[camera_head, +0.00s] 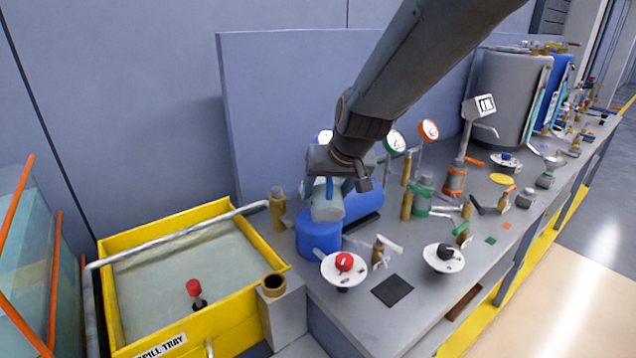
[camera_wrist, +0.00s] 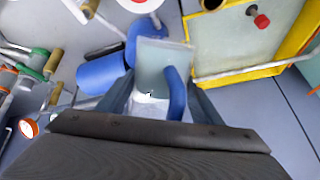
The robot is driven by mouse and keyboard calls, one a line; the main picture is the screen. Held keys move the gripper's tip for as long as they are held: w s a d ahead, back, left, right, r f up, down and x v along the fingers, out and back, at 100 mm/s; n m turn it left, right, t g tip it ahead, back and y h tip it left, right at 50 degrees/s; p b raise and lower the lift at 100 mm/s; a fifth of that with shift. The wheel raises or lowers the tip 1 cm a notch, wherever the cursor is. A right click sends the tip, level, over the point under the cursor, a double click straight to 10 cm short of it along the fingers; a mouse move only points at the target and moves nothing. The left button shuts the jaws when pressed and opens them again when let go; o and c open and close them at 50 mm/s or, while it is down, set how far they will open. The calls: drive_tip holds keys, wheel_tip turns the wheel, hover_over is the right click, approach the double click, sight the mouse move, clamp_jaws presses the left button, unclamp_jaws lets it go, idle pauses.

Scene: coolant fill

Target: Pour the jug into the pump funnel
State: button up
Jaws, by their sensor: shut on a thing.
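My gripper (camera_head: 338,180) is shut on a pale, translucent jug (camera_head: 326,208) with a blue handle. In the wrist view my gripper's two fingers (camera_wrist: 160,88) are on either side of the jug (camera_wrist: 153,58), around its blue handle (camera_wrist: 177,95). The jug looks roughly upright in the head view. A blue pump (camera_head: 317,238) with a round body and a horizontal cylinder stands on the bench just below and behind the jug. It also shows in the wrist view (camera_wrist: 100,74). I cannot make out a funnel on it; the jug and gripper cover its top.
A yellow spill tray (camera_head: 250,312) with pale liquid and a metal rail is at left. Beside it, a grey block (camera_head: 285,318) carries an open brass pipe. A red-knobbed white dial (camera_head: 343,268), valves and gauges crowd the bench. A blue-grey panel (camera_head: 275,110) stands behind.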

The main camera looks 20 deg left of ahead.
drive_tip(key=shift+w+a+r+g+h+p, duration=0.15)
drive_tip(key=shift+r+g+h+p, duration=0.65)
drive_tip(key=shift+p, duration=1.95)
drive_tip(key=f+b, duration=0.1)
drive_tip(key=b, duration=0.1)
drive_tip(key=shift+y+b, duration=0.3)
drive_tip(key=shift+y, duration=0.1)
drive_tip(key=f+t+b, duration=0.1)
drive_tip(key=b, duration=0.2)
drive_tip(key=shift+f+y, duration=0.1)
drive_tip(key=shift+y, duration=0.2)
drive_tip(key=b, duration=0.1)
drive_tip(key=t+b, duration=0.1)
drive_tip(key=b, duration=0.1)
drive_tip(key=shift+d+f+y, duration=0.2)
drive_tip(key=shift+f+y, duration=0.1)
drive_tip(key=shift+r, duration=0.2)
drive_tip(key=shift+f+t, duration=0.1)
drive_tip(key=shift+t, duration=0.2)
